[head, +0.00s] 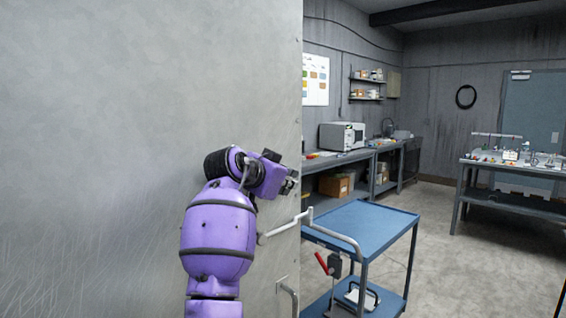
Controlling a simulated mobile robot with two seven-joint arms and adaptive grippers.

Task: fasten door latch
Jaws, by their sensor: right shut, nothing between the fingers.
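A large grey door panel (130,130) fills the left half of the head view, its upright edge near the middle. A pale bent latch bar (283,229) with a rounded end lies across the panel near that edge; its far end reaches the edge. My right gripper (291,183), on my purple arm, is shut and empty, above the bar and close to the door edge. It looks apart from the bar, but I cannot tell the depth. My left gripper is not in view.
A metal handle (289,297) sits lower on the panel. A blue cart (365,226) with a curved rail and a red-handled black piece (334,265) stands just beyond the edge. Workbenches (345,160) line the back wall; another table (515,170) stands right. Floor is open between them.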

